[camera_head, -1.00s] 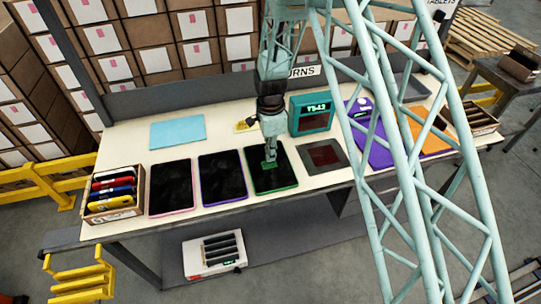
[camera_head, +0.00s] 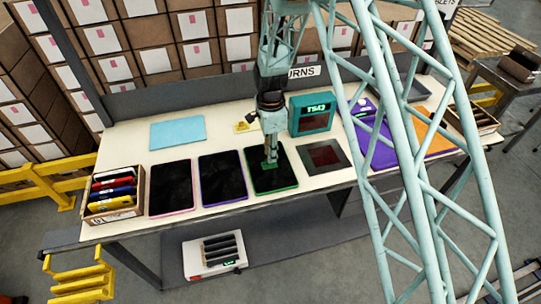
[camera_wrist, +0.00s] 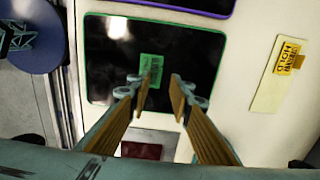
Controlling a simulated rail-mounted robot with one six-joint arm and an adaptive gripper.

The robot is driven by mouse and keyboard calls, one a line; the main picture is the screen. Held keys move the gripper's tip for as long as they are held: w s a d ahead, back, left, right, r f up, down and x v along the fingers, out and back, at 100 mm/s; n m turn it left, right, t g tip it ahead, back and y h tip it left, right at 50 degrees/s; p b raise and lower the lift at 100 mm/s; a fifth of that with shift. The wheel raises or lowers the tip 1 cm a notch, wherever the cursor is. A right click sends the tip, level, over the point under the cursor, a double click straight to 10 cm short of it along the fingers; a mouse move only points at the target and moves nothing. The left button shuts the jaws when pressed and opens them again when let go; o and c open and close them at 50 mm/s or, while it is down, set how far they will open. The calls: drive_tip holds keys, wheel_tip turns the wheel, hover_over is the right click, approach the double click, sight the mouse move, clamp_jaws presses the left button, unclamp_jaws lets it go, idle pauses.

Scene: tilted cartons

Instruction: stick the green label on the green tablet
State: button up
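The green tablet (camera_head: 273,180) is a dark screen in a green frame, flat on the table. It fills the middle of the wrist view (camera_wrist: 110,62). The small green label (camera_wrist: 151,68) shows against its screen and looks flat on it. The label also shows as a green patch in the head view (camera_head: 270,166). My gripper (camera_wrist: 160,82) is over the tablet, pointing down, with its two fingers apart on either side of the label's near end. No finger visibly grips the label. Exact height of the fingertips above the screen cannot be told.
A pink-framed tablet (camera_head: 171,187) and a purple-framed tablet (camera_head: 222,177) lie to the left. A dark red-centred pad (camera_head: 324,157) lies to the right, with a teal display box (camera_head: 311,114) behind. A carton of coloured items (camera_head: 113,195) stands at the left end.

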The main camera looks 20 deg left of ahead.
wheel_tip(320, 180, up, 10)
idle(0.6)
drive_tip(key=shift+r, duration=0.15)
drive_tip(key=shift+r, duration=0.2)
drive_tip(key=shift+r+p, duration=1.3)
drive_tip(key=shift+r, duration=1.5)
